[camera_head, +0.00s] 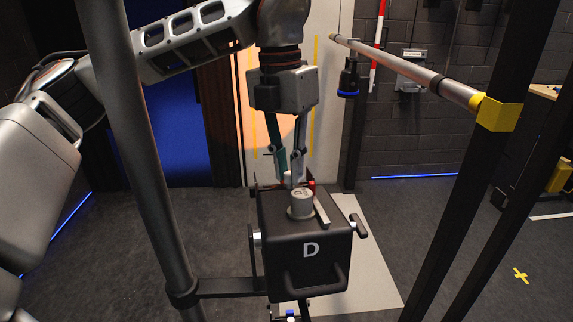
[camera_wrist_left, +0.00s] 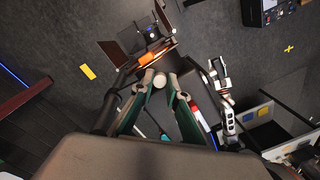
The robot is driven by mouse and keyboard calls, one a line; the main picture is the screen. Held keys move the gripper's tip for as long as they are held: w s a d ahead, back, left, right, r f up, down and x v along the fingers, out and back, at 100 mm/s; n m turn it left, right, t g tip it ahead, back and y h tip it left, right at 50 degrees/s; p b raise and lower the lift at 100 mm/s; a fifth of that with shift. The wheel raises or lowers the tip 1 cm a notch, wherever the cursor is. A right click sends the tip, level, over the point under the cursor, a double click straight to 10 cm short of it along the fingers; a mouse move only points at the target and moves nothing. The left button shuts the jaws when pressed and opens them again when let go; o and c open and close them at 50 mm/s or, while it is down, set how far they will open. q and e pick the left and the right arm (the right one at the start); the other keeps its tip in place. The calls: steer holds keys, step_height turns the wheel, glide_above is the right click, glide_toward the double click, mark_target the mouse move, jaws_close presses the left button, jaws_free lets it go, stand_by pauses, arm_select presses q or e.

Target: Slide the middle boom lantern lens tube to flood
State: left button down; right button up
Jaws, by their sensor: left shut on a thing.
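A black lantern housing (camera_head: 309,250) marked D is at the lower middle of the head view, with a grey round knob (camera_head: 301,202) on top. My left gripper (camera_head: 292,180) comes down from above, behind the housing's top. Its fingers are shut on a small pale knob, which shows between the fingertips in the left wrist view (camera_wrist_left: 160,81). Just beyond the fingertips there are an orange part (camera_wrist_left: 148,58) and dark flaps (camera_wrist_left: 122,52). The lens tube itself is not clearly visible, so I cannot tell its position. My right gripper cannot be made out.
A grey pole (camera_head: 150,170) with a side bracket stands left of the housing. A boom (camera_head: 400,66) with a yellow band runs across the upper right, with a small black lantern (camera_head: 349,78) hanging near it. Dark uprights stand at the right.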

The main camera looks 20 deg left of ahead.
arm_select(q)
steer(key=shift+s+d, duration=0.1)
steer(key=shift+s, duration=0.05)
steer(key=c, duration=2.2)
jaws_free()
steer(key=shift+c, duration=0.2)
steer(key=shift+s+d+r, duration=0.1)
steer(key=r, duration=0.7)
steer(key=shift+a+r, duration=0.2)
steer(key=shift+a, duration=0.2)
